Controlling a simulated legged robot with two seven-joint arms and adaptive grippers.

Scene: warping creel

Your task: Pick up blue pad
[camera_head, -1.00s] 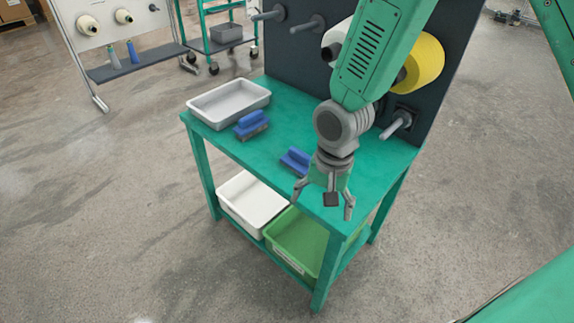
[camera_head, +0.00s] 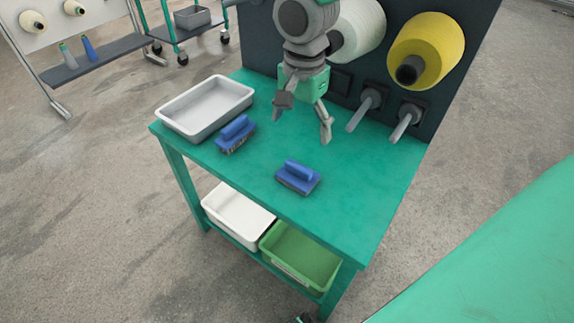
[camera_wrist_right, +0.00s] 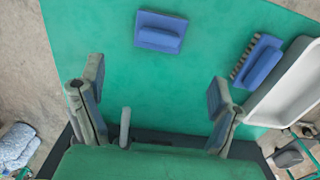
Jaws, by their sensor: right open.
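The blue pad (camera_head: 298,177) lies on the green table top (camera_head: 350,205), near its front edge, with its raised handle upward. It also shows in the right wrist view (camera_wrist_right: 162,31), flat and unobstructed. My right gripper (camera_head: 302,122) is open and empty above the table, behind the pad and toward the back board. In the right wrist view its two fingers (camera_wrist_right: 155,85) stand wide apart with bare table between them, and the pad lies beyond the fingertips. My left gripper is not in view.
A blue brush with bristles (camera_head: 236,135) lies beside a grey tray (camera_head: 205,108) on the table. Yellow (camera_head: 432,48) and white (camera_head: 360,30) cones and bare pegs (camera_head: 366,108) stick out from the dark board. White and green bins (camera_head: 300,258) sit on the lower shelf.

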